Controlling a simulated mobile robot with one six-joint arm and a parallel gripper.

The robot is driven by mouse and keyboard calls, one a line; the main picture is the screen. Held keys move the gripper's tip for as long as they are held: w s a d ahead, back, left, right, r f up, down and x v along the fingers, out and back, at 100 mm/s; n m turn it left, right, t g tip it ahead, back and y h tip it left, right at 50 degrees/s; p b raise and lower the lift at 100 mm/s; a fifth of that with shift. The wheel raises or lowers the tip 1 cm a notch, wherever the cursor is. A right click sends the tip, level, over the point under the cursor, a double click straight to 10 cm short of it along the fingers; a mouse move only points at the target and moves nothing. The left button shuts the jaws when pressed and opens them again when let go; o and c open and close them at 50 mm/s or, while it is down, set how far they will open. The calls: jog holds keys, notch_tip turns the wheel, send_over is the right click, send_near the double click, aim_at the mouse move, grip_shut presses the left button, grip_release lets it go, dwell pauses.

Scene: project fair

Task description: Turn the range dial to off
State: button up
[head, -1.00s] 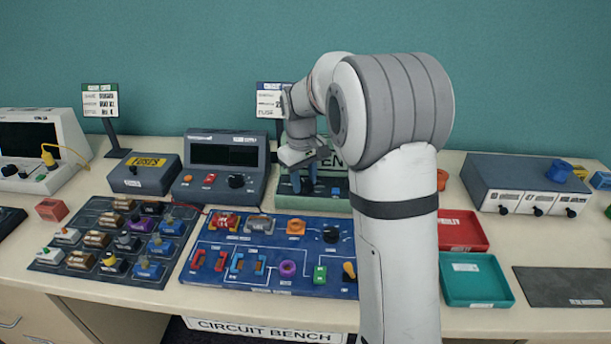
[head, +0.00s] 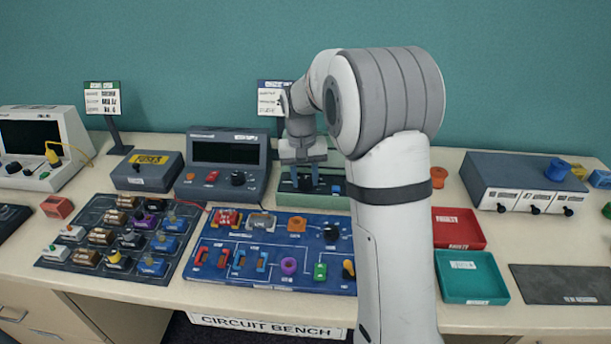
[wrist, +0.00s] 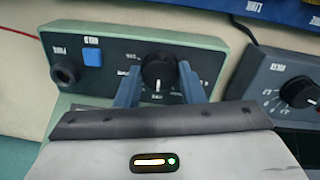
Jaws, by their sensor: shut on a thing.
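A pale green unit (head: 333,204) stands behind the blue circuit board, with a black dial (wrist: 157,71) on its face. In the wrist view the dial's white pointer line points toward the bottom of the picture, and its printed labels are too small to read surely. My gripper (wrist: 158,84) has one blue-grey finger on each side of the dial and is shut on it. In the head view my gripper (head: 304,178) reaches down over the unit, and my arm hides its right part. A blue button (wrist: 92,58) and a dark round socket (wrist: 66,73) sit beside the dial.
A grey meter (head: 228,160) with its own black dial (wrist: 300,92) stands close beside the green unit. The blue circuit board (head: 270,262) lies in front. A sign (head: 272,98) stands behind. Red (head: 457,243) and teal (head: 470,295) trays lie right of my arm.

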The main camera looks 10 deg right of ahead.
aim_at(303, 180)
dwell(0.3)
jog(key=o, duration=1)
jog(key=r, duration=0.7)
jog(key=shift+a+r, duration=0.2)
jog(key=shift+a, duration=0.05)
jog(key=shift+r, duration=0.2)
jog(key=shift+s+r, duration=0.1)
jog(key=s+f+n+t+p, duration=0.1)
jog(key=s+f+t, duration=0.1)
jog(key=s, duration=2.6)
jog(key=shift+s+d+t+y, duration=0.15)
jog(key=shift+d+t+y, duration=0.15)
jog(key=shift+d, duration=0.1)
